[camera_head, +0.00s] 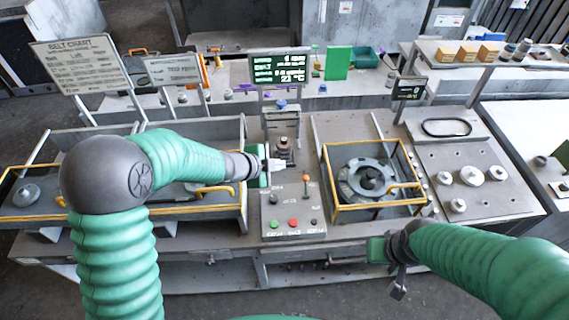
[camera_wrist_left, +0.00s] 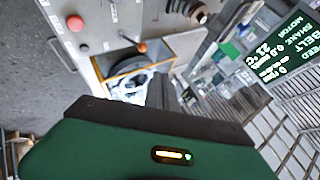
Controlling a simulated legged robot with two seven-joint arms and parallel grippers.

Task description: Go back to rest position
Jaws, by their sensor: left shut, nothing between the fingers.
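My left gripper (camera_head: 275,165) is at the end of the green arm from the left, above the bench centre, near the black knob fixture (camera_head: 284,146) and over the control panel (camera_head: 293,215). Its fingers are shut with nothing between them. In the left wrist view the dark fingers (camera_wrist_left: 165,92) point toward the panel and the yellow-framed housing. My right gripper (camera_head: 398,279) hangs at the bench's front edge at lower right, partly hidden by its arm; its jaw state does not show clearly.
The blower housing (camera_head: 350,198) with a yellow guard frame stands right of the panel. A yellow-railed tray (camera_head: 170,207) is at left. A lit display (camera_head: 278,68) stands behind. Metal discs (camera_head: 471,175) sit on the right plate. The floor in front is free.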

